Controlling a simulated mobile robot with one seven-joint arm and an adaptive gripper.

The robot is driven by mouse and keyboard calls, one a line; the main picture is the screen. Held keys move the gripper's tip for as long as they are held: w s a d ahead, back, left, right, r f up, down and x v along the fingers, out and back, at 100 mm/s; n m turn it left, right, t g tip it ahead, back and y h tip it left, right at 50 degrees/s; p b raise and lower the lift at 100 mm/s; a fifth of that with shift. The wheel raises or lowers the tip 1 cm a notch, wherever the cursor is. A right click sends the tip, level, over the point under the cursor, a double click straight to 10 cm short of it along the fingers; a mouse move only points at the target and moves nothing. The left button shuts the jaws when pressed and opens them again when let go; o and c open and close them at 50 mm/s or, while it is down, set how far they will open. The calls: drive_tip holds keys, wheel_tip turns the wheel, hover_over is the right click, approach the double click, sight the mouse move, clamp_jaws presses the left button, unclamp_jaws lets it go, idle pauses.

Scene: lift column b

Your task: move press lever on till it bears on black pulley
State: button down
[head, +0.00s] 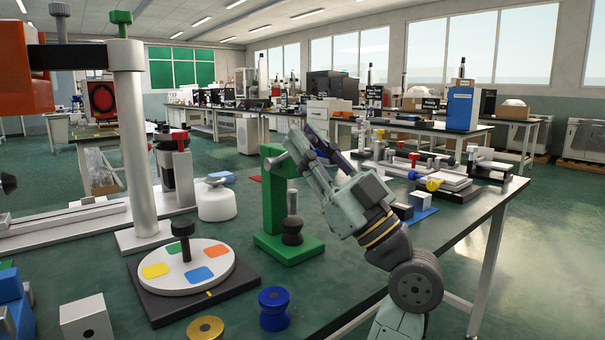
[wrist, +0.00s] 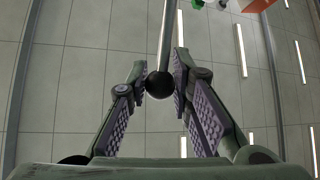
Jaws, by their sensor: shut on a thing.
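The green press (head: 272,205) stands on the bench in the head view, left of my gripper (head: 303,140). The press lever shows in the wrist view as a grey rod (wrist: 165,35) ending in a black ball knob (wrist: 159,86). My gripper (wrist: 160,82) is shut on the lever at the knob, with a finger on each side. In the head view my fingers hide most of the lever. The grey ram (head: 292,198) hangs above the black pulley (head: 292,232) on the press base. I cannot tell whether ram and pulley touch.
A turntable with coloured patches (head: 205,266), a blue pulley (head: 273,299) and a brass-coloured disc (head: 205,328) stand in front of the press. A grey post (head: 131,140) rises at left. Small blocks and fixtures lie right of my arm. Ceiling fills the wrist background.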

wheel_tip(320, 180, down, 7)
drive_tip(key=b, duration=0.8)
drive_tip(key=shift+s+d+r, duration=0.2)
drive_tip(key=shift+s, duration=0.15)
drive_tip(key=shift+g, duration=0.3)
drive_tip(key=c, duration=1.8)
unclamp_jaws()
drive_tip(key=shift+w+a+f, duration=0.1)
drive_tip(key=shift+w, duration=0.05)
drive_tip(key=o, duration=0.4)
drive_tip(key=shift+s, duration=0.2)
